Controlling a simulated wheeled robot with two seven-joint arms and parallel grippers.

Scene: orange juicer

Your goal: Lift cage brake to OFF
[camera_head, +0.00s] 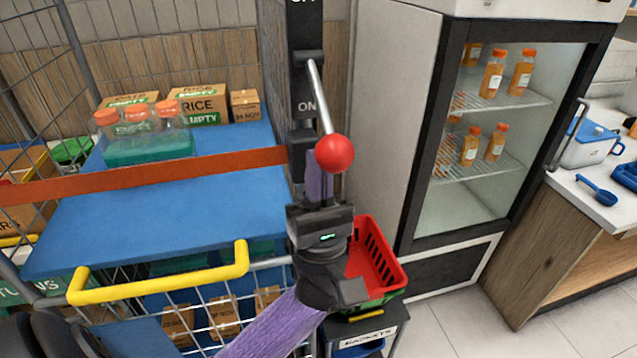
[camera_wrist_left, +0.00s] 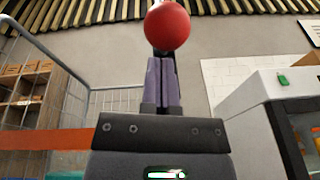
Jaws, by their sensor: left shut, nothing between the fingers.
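The cage brake is a silver lever (camera_head: 320,98) with a red ball knob (camera_head: 334,153) at its lower end. It hangs from a pivot on a dark upright post (camera_head: 303,30). The lever slants down past the ON label; the OFF label is partly cut off at the top edge. My left gripper (camera_head: 317,168) is shut and empty, its purple fingers pointing up just below the knob. In the left wrist view the red knob (camera_wrist_left: 167,26) sits right at the tips of the closed fingers (camera_wrist_left: 161,62); I cannot tell if they touch. My right gripper is out of view.
A wire cage trolley with a blue shelf (camera_head: 240,175), an orange strap (camera_head: 130,181) and a yellow handle (camera_head: 165,276) stands at left. A red basket (camera_head: 385,255) is right of my wrist. A glass-door fridge (camera_head: 490,130) with juice bottles stands at right.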

